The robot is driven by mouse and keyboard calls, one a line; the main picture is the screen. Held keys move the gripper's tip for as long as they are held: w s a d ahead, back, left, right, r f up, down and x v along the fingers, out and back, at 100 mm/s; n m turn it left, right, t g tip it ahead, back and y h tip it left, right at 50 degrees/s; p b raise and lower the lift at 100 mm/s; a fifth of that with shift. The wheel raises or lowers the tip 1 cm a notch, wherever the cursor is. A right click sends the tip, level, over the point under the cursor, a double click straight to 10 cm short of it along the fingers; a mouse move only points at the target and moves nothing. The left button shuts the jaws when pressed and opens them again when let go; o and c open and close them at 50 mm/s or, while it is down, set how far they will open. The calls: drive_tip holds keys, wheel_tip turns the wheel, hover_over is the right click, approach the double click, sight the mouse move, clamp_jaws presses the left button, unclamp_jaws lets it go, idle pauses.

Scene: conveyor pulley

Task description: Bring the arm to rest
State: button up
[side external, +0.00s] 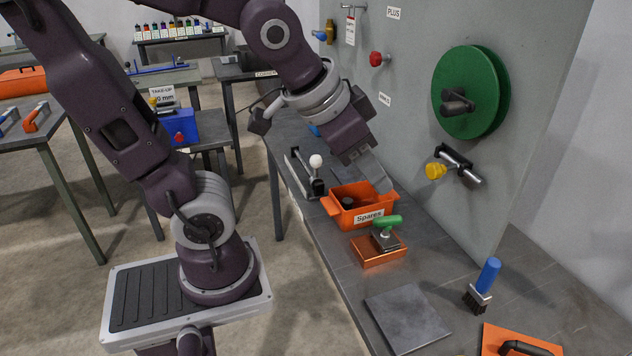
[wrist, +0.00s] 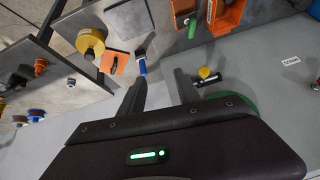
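My gripper (side external: 376,174) hangs in the air over the bench, in front of the upright grey panel. In the side external view it is above and just behind the orange Spares bin (side external: 350,212), apparently clear of it. In the wrist view the two fingers of my gripper (wrist: 160,80) stand apart with nothing between them. A green pulley wheel (side external: 465,92) is on the panel to the right of my gripper. A yellow knob (side external: 436,171) on a dark bracket sits below the wheel; it also shows in the wrist view (wrist: 204,72).
A green-handled tool (side external: 387,225) on an orange block, a dark plate (side external: 407,318), a blue-handled brush (side external: 487,275) and an orange board (side external: 500,340) lie along the bench (side external: 340,285). A white-knobbed lever (side external: 316,162) stands behind the bin. A red knob (side external: 376,59) juts from the panel.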

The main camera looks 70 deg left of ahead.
drive_tip(key=s+d+n+g, duration=0.1)
drive_tip(key=s, duration=0.8)
drive_tip(key=shift+s+d, duration=0.1)
